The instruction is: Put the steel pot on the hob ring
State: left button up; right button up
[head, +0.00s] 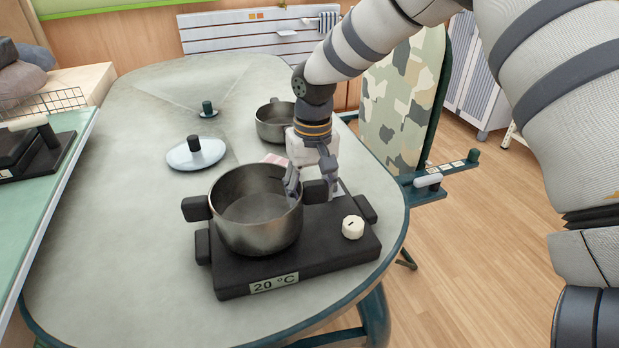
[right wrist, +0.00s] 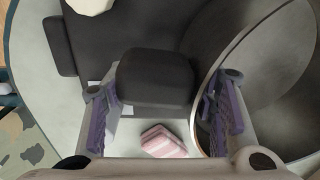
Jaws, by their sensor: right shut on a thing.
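The steel pot (head: 255,232), with two black handles, is upright over the black hob (head: 318,252) and hides its ring. I cannot tell whether its base touches. My right gripper (head: 311,184) is shut on the pot at its right-hand handle, one finger by the rim and one on the handle's outer side. In the right wrist view the handle (right wrist: 155,78) shows between the fingers (right wrist: 163,112), with the pot's wall (right wrist: 228,62) at the right. My left gripper is not in view.
A second pot (head: 272,125), a pale lid (head: 196,153) and a pink striped thing (right wrist: 163,142) are on the table (head: 110,200) behind the hob. The hob has a white knob (head: 352,227) and a 20 °C display. The table's left part is clear.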

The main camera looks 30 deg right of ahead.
jog(key=shift+f, duration=0.35)
jog(key=shift+f, duration=0.45)
dwell(0.4)
jog(key=o, duration=1.5)
jog(key=shift+f, duration=0.1)
notch_tip(320, 180, up, 12)
jog(key=shift+d, duration=0.15)
